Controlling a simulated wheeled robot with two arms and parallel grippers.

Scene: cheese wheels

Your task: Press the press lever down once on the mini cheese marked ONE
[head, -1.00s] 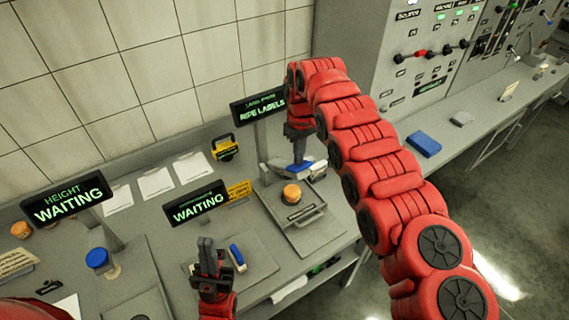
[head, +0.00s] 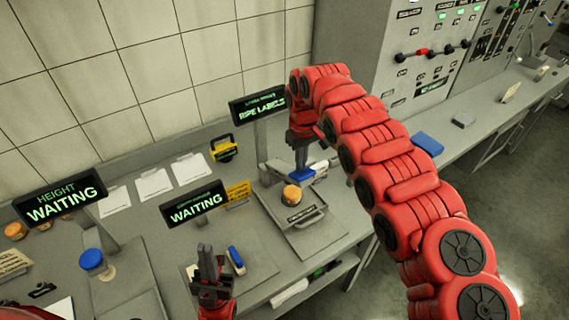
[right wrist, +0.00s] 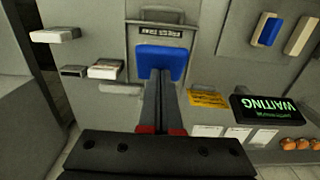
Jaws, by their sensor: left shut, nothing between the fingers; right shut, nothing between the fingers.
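A small orange mini cheese (head: 291,194) with a pale side sits on the grey press plate (head: 318,235) under the RIPE LABELS sign; I cannot read any mark on it. The blue press lever pad (head: 318,170) is just behind and right of it, and shows in the right wrist view (right wrist: 172,58). My right gripper (head: 300,172) is shut and empty, pointing down at the pad; its fingertips (right wrist: 160,75) overlap the pad in the right wrist view, but contact is unclear. The cheese is not visible there. My left gripper (head: 207,255) is shut and empty, left of the press.
The RIPE LABELS sign (head: 258,105) stands on a post close left of my right gripper. A WAITING sign (head: 195,206) stands behind my left gripper, near a blue-handled item (head: 236,258). A yellow device (head: 223,148) and white sheets (head: 153,184) lie at the back.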

